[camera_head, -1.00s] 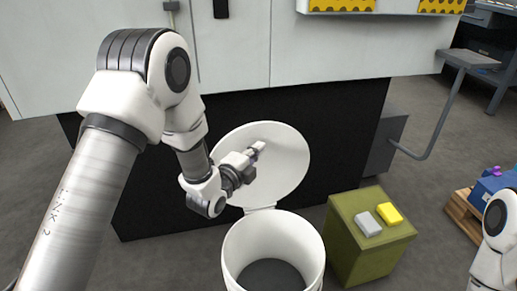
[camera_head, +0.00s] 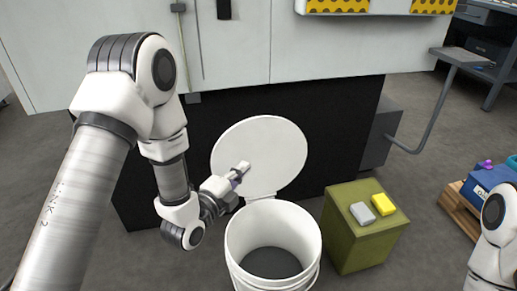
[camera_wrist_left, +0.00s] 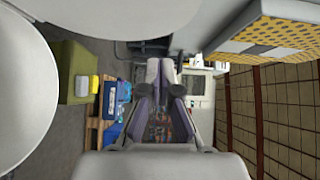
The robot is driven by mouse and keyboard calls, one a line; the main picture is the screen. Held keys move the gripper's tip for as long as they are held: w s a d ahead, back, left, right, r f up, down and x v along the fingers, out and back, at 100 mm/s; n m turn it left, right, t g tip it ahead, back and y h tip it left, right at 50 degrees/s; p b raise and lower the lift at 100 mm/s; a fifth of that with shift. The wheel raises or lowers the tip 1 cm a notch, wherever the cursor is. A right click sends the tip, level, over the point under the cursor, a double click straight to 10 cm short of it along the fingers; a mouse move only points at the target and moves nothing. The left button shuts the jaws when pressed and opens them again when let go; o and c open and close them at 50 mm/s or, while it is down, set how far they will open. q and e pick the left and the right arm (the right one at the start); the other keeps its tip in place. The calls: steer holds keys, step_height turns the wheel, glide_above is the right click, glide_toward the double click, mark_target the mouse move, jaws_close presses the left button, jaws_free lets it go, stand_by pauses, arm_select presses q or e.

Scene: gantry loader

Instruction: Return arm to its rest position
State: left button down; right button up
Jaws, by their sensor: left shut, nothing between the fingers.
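My left arm comes in from the left in the head view. Its gripper (camera_head: 239,171) is shut and empty, in front of the raised white lid and just above and left of the bucket's rim. In the left wrist view the left gripper's fingers (camera_wrist_left: 162,88) point away toward the far side of the room. My right arm shows only in part at the right edge of the head view; its gripper is out of the picture.
A white bucket (camera_head: 232,250) stands open with its round lid (camera_head: 285,150) tipped up behind. An olive box (camera_head: 362,245) carries a grey block (camera_head: 362,213) and a yellow block (camera_head: 383,204). The machine (camera_head: 330,60) fills the back. A pallet (camera_head: 455,205) holds blue items.

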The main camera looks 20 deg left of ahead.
arm_select(q)
steer(key=s+f+n+g+y, duration=0.1)
steer(key=s+f+n+g, duration=0.15)
steer(key=s+f, duration=0.4)
steer(key=s+f+n+g, duration=0.2)
steer(key=s+f+g, duration=0.2)
steer(key=f, duration=0.6)
steer(key=s+f+n+g+y, duration=0.1)
steer(key=s+f+n+g, duration=0.15)
steer(key=s+f, duration=0.45)
steer(key=s+a+f+n+g+y, duration=0.1)
steer(key=s+f+n+g, duration=0.25)
steer(key=s+n, duration=0.35)
steer(key=s+a+f+n+g, duration=0.1)
steer(key=s+f+n+g, duration=0.2)
steer(key=s+n+g, duration=0.25)
step_height(320, 180, up, 32)
steer(key=p, duration=3.2)
steer(key=shift+s+n+t, duration=0.25)
steer(key=shift+n+t, duration=0.05)
steer(key=shift+n, duration=0.15)
